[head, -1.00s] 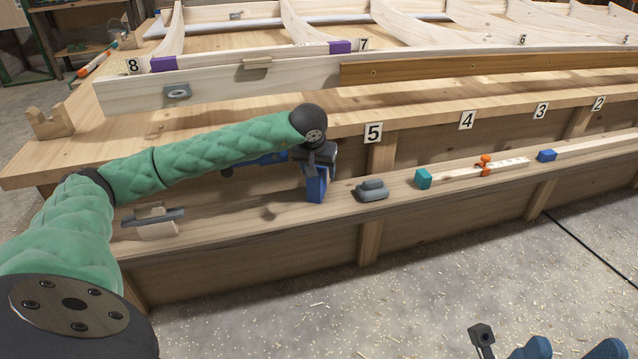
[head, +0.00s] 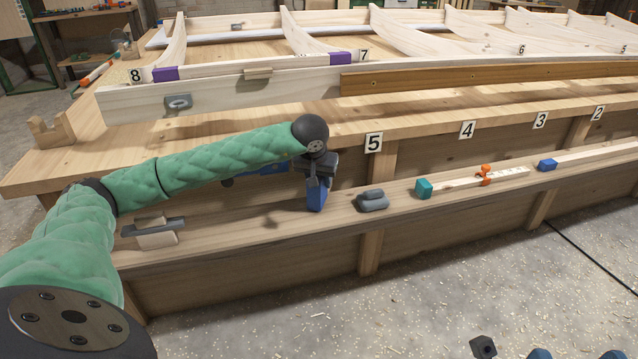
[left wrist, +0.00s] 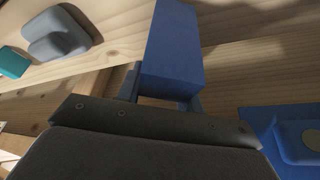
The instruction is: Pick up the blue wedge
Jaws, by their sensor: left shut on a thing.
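The blue wedge (head: 316,200) is at the long wooden ledge, below and to the left of the number 5 label. My left gripper (head: 317,181) is above it, pointing down, and shut on its upper part. In the left wrist view the wedge (left wrist: 172,52) stands out between the finger ends, a plain blue block with the wooden ledge behind it. I cannot tell whether its lower end touches the ledge.
A grey rounded object (head: 373,201) lies on the ledge just right of the wedge, then a teal block (head: 424,188) and another blue block (head: 547,165). A blue tool (head: 262,170) is partly hidden behind my left arm. A wooden-and-grey piece (head: 155,232) lies left.

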